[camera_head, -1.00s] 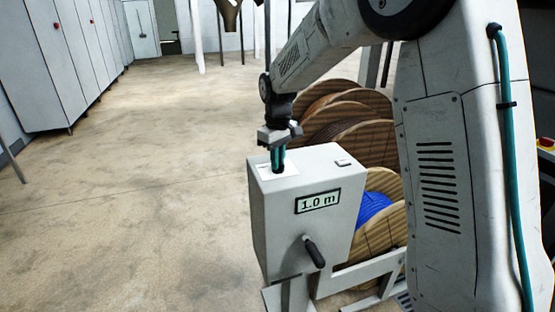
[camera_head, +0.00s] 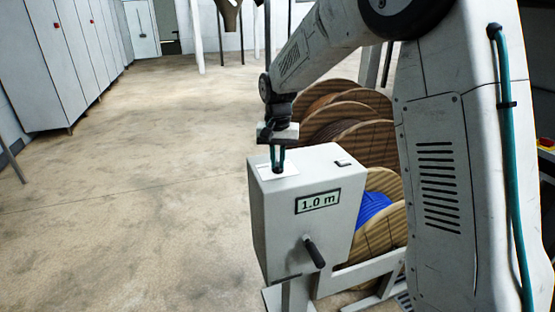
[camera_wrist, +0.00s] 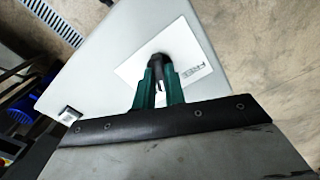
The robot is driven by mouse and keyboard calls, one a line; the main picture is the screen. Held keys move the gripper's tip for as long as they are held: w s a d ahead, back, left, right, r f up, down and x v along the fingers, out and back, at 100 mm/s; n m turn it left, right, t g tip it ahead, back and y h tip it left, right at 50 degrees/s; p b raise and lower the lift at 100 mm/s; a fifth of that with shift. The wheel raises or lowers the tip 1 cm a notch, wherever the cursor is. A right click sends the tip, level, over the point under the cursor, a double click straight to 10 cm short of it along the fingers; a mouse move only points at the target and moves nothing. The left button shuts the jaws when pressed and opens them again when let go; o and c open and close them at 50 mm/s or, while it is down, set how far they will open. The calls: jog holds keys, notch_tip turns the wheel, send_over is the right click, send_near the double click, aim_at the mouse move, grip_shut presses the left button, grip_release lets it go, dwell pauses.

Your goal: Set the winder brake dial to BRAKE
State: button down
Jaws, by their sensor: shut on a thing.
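The winder brake dial (camera_wrist: 158,58) is a small dark knob on a white label plate (camera_wrist: 190,72) on top of the grey winder box (camera_head: 312,180). The word FREE is readable on the plate, to the right of the dial in the wrist view. Other lettering is hidden by the fingers or too small to read. My gripper (camera_head: 278,166) points straight down onto the plate. Its green fingers are shut on the dial, one on each side, as the wrist view (camera_wrist: 160,74) shows. In the head view the fingers hide the dial.
The box front carries a display (camera_head: 318,201) reading 1.0 m and a black crank handle (camera_head: 314,252). A small switch (camera_head: 343,163) sits on the box top. Wooden reels (camera_head: 345,110) stand behind, one with blue cable (camera_head: 373,206). Open floor (camera_head: 130,200) lies left.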

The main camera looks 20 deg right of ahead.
aim_at(278, 163)
jog(key=shift+m, duration=1.1)
jog(key=c, duration=1.5)
grip_release()
jog(key=shift+o, duration=0.2)
jog(key=shift+r, duration=0.1)
notch_tip(278, 163, up, 8)
jog(key=shift+f, duration=0.15)
